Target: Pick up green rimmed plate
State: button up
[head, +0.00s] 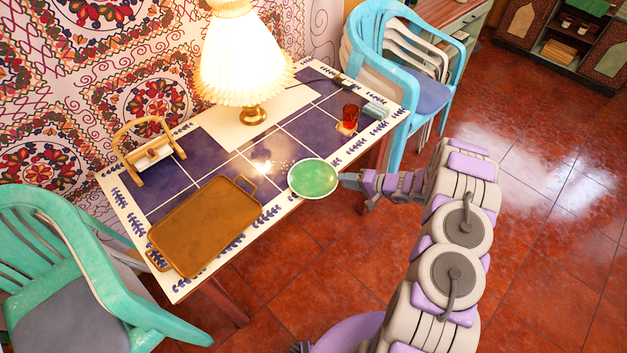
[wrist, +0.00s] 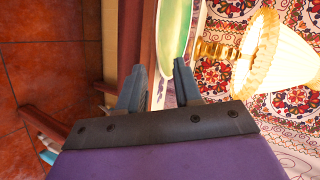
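The green rimmed plate (head: 314,178) is a round green plate with a pale rim. It sits at the front edge of the tiled table (head: 212,146), right of a brown tray. In the wrist view the plate (wrist: 176,30) shows edge-on at the top, just beyond the fingertips. My gripper (head: 350,184) reaches in from the right, next to the plate's right rim. In the wrist view my gripper (wrist: 160,82) has its two fingers apart with nothing seen between them. Whether a finger touches the rim, I cannot tell.
A brown tray (head: 203,225) lies left of the plate. A lit lamp (head: 243,60) stands behind it. A red glass (head: 348,117) is at the table's right. A blue chair (head: 400,70) stands at the right end, a green chair (head: 80,270) at the front left. Open floor lies right.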

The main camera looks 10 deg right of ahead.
aim_at(329, 179)
jog(key=shift+x, duration=1.7)
jog(key=shift+c, duration=0.5)
grip_shut()
